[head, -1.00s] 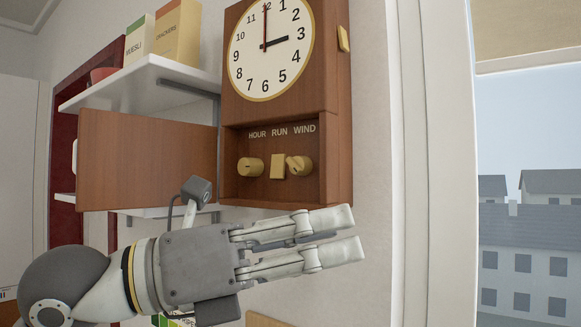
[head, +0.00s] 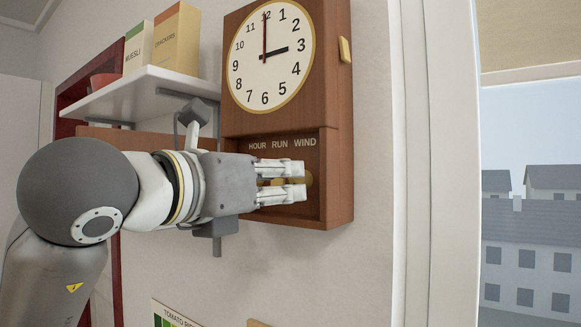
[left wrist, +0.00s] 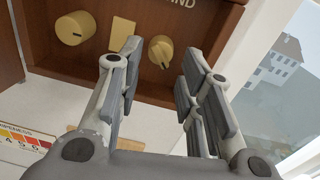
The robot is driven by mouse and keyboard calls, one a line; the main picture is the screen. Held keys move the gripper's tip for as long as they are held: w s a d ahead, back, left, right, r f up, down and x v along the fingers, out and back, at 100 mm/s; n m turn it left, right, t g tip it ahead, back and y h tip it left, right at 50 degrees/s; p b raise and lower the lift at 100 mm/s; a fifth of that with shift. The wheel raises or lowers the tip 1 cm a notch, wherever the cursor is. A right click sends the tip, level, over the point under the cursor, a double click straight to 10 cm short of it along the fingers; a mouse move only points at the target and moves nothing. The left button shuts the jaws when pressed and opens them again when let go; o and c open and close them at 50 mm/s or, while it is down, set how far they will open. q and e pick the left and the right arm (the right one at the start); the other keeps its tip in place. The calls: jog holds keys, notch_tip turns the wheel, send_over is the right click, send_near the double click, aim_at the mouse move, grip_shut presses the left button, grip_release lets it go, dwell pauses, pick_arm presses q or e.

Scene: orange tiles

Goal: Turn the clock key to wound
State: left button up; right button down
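The wooden wall clock (head: 338,112) has a white dial and a lower recess marked HOUR, RUN and WIND. In the left wrist view, the yellow WIND key (left wrist: 161,51) is a round knob with a raised grip. The yellow HOUR knob (left wrist: 74,28) and a flat RUN piece (left wrist: 122,34) are left of it. My left gripper (head: 302,180) is open at the recess, its fingers pointing at the WIND key. In the left wrist view the key shows between the fingertips; I cannot tell whether they touch it. In the head view the gripper hides most of the controls.
The clock's open wooden door (head: 130,141) is mostly behind my left arm. A white shelf (head: 150,92) with boxes and a red bowl (head: 103,80) is at left. A window (head: 530,190) is at right.

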aim_at(292, 182)
pick_arm(q)
jog(key=shift+p+x, duration=0.6)
jog(key=shift+x, duration=1.2)
jog(key=c, duration=0.7)
jog(key=shift+c, duration=0.2)
